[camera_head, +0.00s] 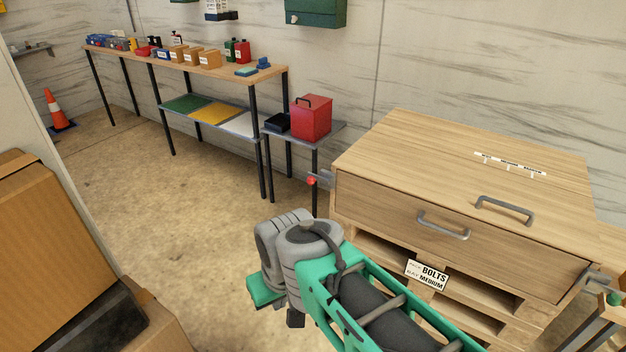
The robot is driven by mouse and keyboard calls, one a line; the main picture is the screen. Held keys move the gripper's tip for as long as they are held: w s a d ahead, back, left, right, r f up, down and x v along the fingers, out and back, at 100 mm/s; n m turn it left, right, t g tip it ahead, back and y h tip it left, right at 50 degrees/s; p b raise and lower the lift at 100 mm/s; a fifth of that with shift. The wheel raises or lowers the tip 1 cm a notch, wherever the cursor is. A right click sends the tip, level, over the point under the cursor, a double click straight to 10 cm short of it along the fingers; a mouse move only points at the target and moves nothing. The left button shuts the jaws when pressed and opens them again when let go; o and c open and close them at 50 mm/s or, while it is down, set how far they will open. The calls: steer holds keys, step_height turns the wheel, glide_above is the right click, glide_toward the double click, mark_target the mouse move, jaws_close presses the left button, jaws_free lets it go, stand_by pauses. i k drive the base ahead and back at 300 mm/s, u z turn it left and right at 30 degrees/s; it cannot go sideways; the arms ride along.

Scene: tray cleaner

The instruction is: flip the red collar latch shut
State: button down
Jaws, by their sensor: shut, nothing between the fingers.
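A small red ball-shaped knob (311,181) sits at the end of a short grey bar (324,178) at the left side of a wooden chest. It appears to be the red latch, sticking out to the left of the chest. The picture is too small to tell how it engages. My arm, with grey joints and green links, crosses the lower middle in front of the chest, below and nearer than the red knob. My gripper's fingers do not show; the arm's far end is hidden behind its own links.
The wooden chest (380,205) has two grey handles, a BOLTS label (427,275) below and a green-knobbed latch (613,299) at right. A red box (311,117) stands on a side table behind. Cardboard boxes (60,235) fill the left. Open floor lies between.

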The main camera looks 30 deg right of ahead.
mark_target(312, 178)
steer(key=z, duration=1.5)
steer(key=i, duration=0.8)
steer(key=u, duration=2.35)
